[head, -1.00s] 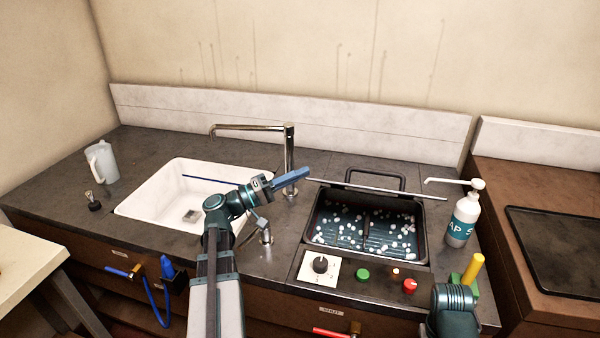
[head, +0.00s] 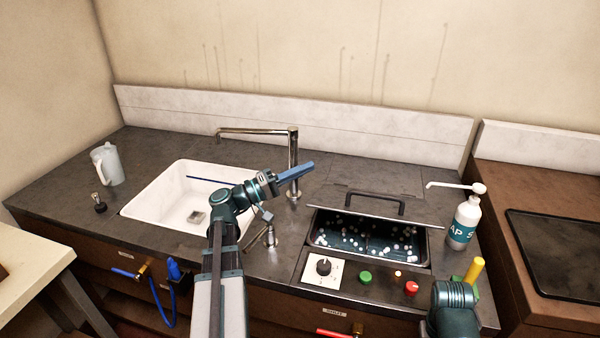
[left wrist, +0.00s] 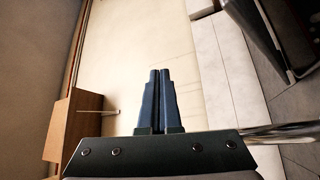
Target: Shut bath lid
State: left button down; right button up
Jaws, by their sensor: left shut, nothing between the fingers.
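The bath (head: 428,245) is a dark rectangular basin set in the counter, with many small pale balls on its liquid. Its grey lid (head: 335,200), with a black bar handle (head: 376,196), is partly lowered and hides the back part of the basin; the front part is uncovered. My left gripper (head: 308,166) is shut and empty, in front of the tap and left of the lid, apart from it. Its two blue fingers (left wrist: 157,100) lie together in the left wrist view. Part of my right arm shows at the lower right; its gripper is not visible.
A white sink (head: 150,208) and chrome tap (head: 293,150) are left of the bath. A soap bottle (head: 464,222) stands close on its right. A dial (head: 323,267), green button (head: 365,277) and red button (head: 411,288) sit in front. A jug (head: 106,165) is far left.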

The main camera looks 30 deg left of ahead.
pick_arm(q)
jog(key=s+a+f+b, duration=0.4)
jog(key=a+b, duration=0.1)
jog(key=a, duration=0.1)
jog(key=shift+s+a+f, duration=0.3)
jog(key=shift+a+f, duration=0.05)
jog(key=shift+a, duration=0.05)
pick_arm(e)
jog(key=shift+a+f, duration=0.1)
jog(key=shift+f, duration=2.2)
